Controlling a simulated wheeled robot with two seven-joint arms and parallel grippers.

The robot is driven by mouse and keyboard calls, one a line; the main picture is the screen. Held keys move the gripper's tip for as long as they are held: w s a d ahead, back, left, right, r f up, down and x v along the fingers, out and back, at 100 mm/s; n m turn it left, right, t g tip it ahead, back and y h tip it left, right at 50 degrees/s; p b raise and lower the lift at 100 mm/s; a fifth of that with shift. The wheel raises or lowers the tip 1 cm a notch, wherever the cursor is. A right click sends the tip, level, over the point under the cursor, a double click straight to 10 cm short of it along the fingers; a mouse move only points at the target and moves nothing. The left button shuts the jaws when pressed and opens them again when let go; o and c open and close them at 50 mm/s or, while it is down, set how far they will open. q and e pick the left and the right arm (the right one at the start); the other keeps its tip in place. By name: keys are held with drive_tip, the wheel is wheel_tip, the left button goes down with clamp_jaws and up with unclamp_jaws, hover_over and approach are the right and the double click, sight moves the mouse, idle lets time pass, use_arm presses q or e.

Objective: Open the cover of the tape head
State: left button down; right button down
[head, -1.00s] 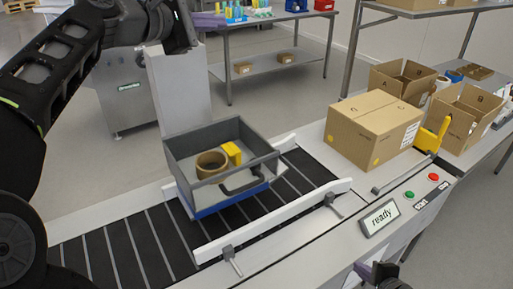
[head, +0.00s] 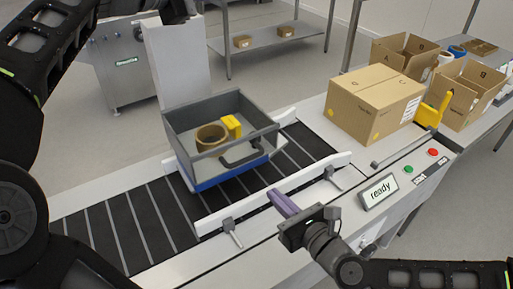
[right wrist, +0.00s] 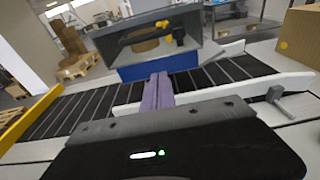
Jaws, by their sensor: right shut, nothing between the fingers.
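The tape head (head: 183,157) is a grey open-framed box with a blue base, over the conveyor belt. A brown tape roll (head: 211,137) and a yellow part (head: 232,126) show inside it. A dark handle (head: 241,157) is on its front side. No raised cover shows. My right gripper (head: 279,199) is shut and empty, below and right of the handle, apart from it. In the right wrist view its purple fingers (right wrist: 157,91) point toward the tape head's blue base (right wrist: 155,67). My left gripper (head: 175,10) is at the top edge; its fingers are hidden.
The conveyor (head: 110,235) runs under the tape head between white side rails (head: 270,196). A closed carton (head: 375,105) stands at the right end, with open cartons (head: 466,103) beyond. A ready display (head: 380,191) and red and green buttons (head: 433,152) are on the front edge.

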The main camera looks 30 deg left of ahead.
approach(245, 155)
drive_tip(key=w+a+f, duration=0.2)
drive_tip(key=a+f, duration=0.2)
drive_tip(key=f, duration=0.1)
wheel_tip(245, 155, up, 4)
drive_tip(key=shift+s+r, duration=0.1)
drive_tip(key=shift+d+r, duration=0.1)
drive_tip(key=shift+d+r, duration=0.1)
drive_tip(key=shift+r, duration=0.65)
use_arm(q)
drive_tip(key=c, duration=1.7)
unclamp_jaws()
